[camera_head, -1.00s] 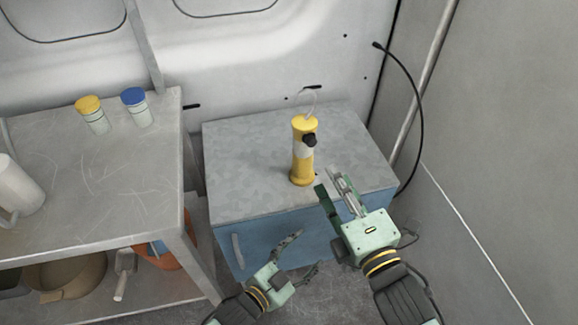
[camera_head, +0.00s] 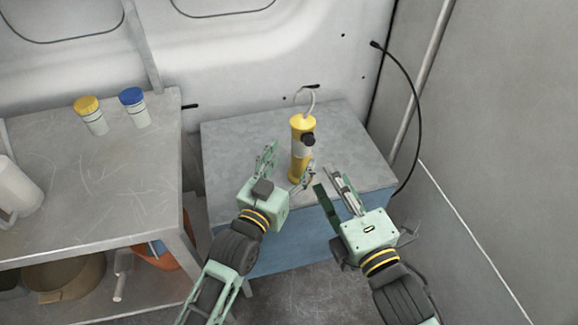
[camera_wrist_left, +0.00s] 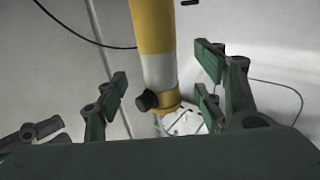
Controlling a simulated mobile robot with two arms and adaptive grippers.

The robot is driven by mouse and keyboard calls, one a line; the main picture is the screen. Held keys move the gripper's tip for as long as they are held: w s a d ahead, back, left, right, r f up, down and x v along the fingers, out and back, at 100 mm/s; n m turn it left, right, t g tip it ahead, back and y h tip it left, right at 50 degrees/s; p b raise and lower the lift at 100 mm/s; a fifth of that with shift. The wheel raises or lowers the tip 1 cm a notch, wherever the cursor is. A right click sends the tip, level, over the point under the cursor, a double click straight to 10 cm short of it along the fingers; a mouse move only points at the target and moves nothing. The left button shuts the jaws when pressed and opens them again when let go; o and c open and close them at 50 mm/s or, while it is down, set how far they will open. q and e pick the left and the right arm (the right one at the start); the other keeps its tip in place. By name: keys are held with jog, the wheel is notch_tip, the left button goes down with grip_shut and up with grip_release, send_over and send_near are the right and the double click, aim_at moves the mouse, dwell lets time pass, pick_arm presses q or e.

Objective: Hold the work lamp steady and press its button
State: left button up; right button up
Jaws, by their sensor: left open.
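The yellow work lamp (camera_head: 298,168) stands upright on the grey-topped cabinet, with a pale band round its middle and a wire hook on top. A black knob-like button (camera_head: 308,139) sticks out of its side. My left gripper (camera_head: 288,160) is open at the lamp's lower body, one finger to its left and one in front. In the left wrist view the lamp (camera_wrist_left: 153,50) shows between the spread fingers, with the black button (camera_wrist_left: 147,101) near it; contact cannot be seen. My right gripper (camera_head: 335,188) is open and empty, to the lamp's right and nearer me.
The cabinet (camera_head: 235,145) has free room around the lamp. A black cable (camera_head: 421,120) hangs by the right wall.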

aim_at(298, 152)
pick_arm(q)
jog(key=x, duration=0.6)
jog(key=shift+w+d, duration=0.1)
jog(key=shift+w, duration=0.1)
jog(key=shift+c, duration=0.7)
grip_shut()
pick_arm(e)
grip_shut()
pick_arm(q)
jog(key=shift+f, duration=0.1)
dwell(0.9)
